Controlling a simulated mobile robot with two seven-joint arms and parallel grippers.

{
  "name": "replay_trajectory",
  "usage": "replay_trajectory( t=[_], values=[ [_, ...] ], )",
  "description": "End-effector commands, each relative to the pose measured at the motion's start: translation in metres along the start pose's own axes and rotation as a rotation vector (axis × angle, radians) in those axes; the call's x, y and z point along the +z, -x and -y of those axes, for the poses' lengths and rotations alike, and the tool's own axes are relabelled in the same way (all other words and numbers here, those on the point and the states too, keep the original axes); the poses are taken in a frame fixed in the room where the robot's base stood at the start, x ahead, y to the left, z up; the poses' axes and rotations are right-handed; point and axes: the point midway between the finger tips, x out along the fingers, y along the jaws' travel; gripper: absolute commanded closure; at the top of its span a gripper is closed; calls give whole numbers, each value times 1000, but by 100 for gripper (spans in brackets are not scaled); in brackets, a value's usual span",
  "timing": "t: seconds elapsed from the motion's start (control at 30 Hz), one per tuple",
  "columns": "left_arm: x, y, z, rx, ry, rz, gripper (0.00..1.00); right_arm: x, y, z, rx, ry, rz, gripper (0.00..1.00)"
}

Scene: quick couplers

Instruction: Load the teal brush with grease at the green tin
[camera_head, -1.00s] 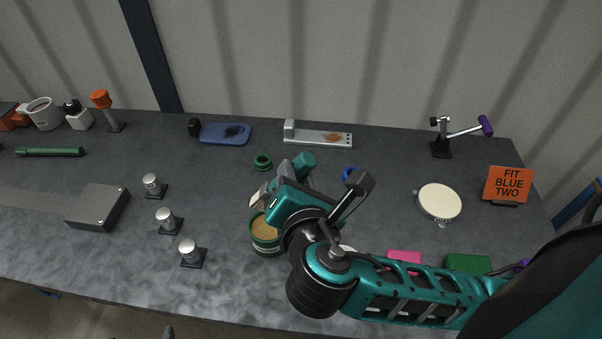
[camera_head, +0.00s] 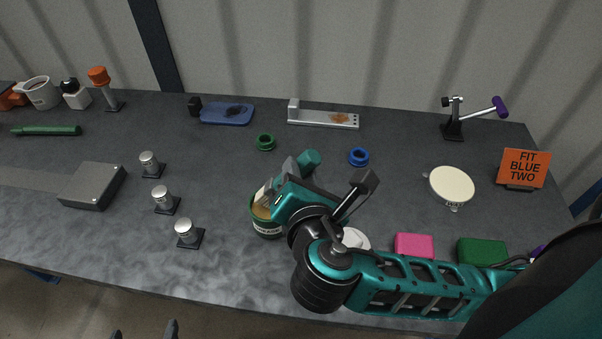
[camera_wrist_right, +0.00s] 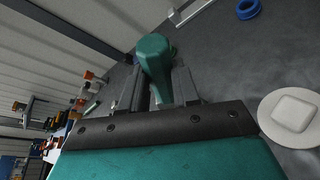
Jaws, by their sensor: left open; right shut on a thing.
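The teal brush (camera_head: 309,161) is held in my right gripper (camera_wrist_right: 158,92), whose two fingers are shut on it. Its handle end (camera_wrist_right: 154,55) also shows in the right wrist view. In the head view its pale bristle end lies at the far left of the green tin's mouth. Whether it touches the grease cannot be told. The green tin (camera_head: 268,229) stands open on the bench with tan grease inside, partly hidden by my right gripper. My left gripper (camera_head: 145,333) shows only its fingertips at the bottom edge, apart and empty, off the bench's front.
A white lid (camera_head: 355,238), pink block (camera_head: 414,245) and green block (camera_head: 482,251) lie near my right arm. A green ring (camera_head: 265,142) and blue ring (camera_head: 358,156) lie behind. Several metal posts (camera_head: 163,196) stand left of the tin.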

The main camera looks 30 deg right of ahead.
Motion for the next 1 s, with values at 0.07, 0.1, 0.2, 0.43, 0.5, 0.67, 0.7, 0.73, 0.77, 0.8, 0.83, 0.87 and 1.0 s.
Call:
replay_trajectory(
  t=[0.07, 0.1, 0.2, 0.43, 0.5, 0.67, 0.7, 0.73, 0.77, 0.8, 0.83, 0.87, 1.0],
  values=[
    [-2, 0, 0, 0, -1, -4, 0, 1, 0, 0, 1, 0, 1, 100],
    [-3, -1, 0, 0, -1, -6, 0, 1, 0, 0, 1, 0, 1, 100],
    [-4, -1, 0, 0, -1, -8, 0, 1, 0, 0, 1, 0, 1, 100],
    [-5, -1, 0, 0, -1, -9, 0, 0, 0, 0, 0, 0, 1, 100],
    [-4, -1, 0, 0, -1, -9, 0, 0, 0, 0, 0, 0, 1, 100],
    [-3, -1, 0, 1, -1, -7, 0, -1, 0, 1, 0, 0, 1, 100],
    [-2, 0, 0, 1, -1, -6, 0, -1, -1, 1, 0, 0, 1, 100],
    [-2, 0, 0, 1, -1, -5, 0, -2, -1, 1, 0, 0, 1, 100],
    [-1, 0, 0, 1, -1, -5, 0, -2, -1, 1, 0, 0, 1, 100],
    [-1, 0, -1, 1, 0, -4, 0, -2, -1, 2, 0, 0, 1, 100],
    [0, 0, -1, 2, 0, -3, 0, -3, -1, 2, 0, 0, 1, 100],
    [0, 0, -1, 2, 0, -3, 0, -3, -1, 2, 0, 0, 1, 100],
    [1, 0, -1, 2, 0, -1, 0, -4, -2, 3, 0, 0, 1, 100]
  ],
)
